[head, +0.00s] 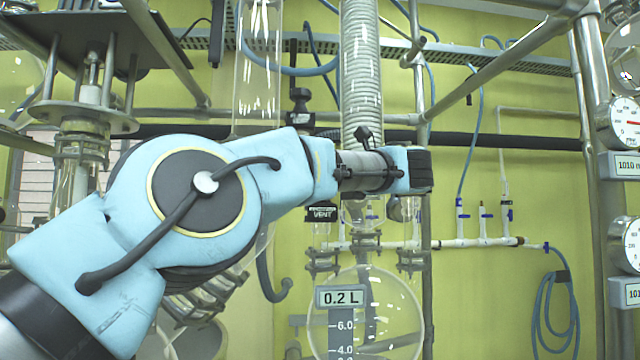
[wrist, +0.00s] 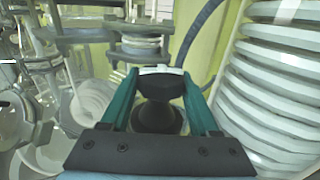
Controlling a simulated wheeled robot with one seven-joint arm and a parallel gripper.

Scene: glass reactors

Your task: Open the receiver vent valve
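A black plate lettered VENT (head: 322,213) shows just below my arm in the head view, above the glass receiver flask (head: 365,310) with its 0.2 L display (head: 341,297). The valve part above the plate is hidden by my arm. In the wrist view, a black knob (wrist: 160,88) with a pale strip at its far edge stands between the two teal fingers of my gripper (wrist: 160,78). The fingers are apart, one on each side of the knob, with narrow gaps seeming to show. My gripper's fingers are hidden in the head view.
A ribbed white column (head: 360,75) rises behind my arm and stands close to the right finger in the wrist view (wrist: 275,90). Glassware and metal clamps (wrist: 140,45) crowd the left and far side. Metal frame tubes (head: 520,55) cross the upper right.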

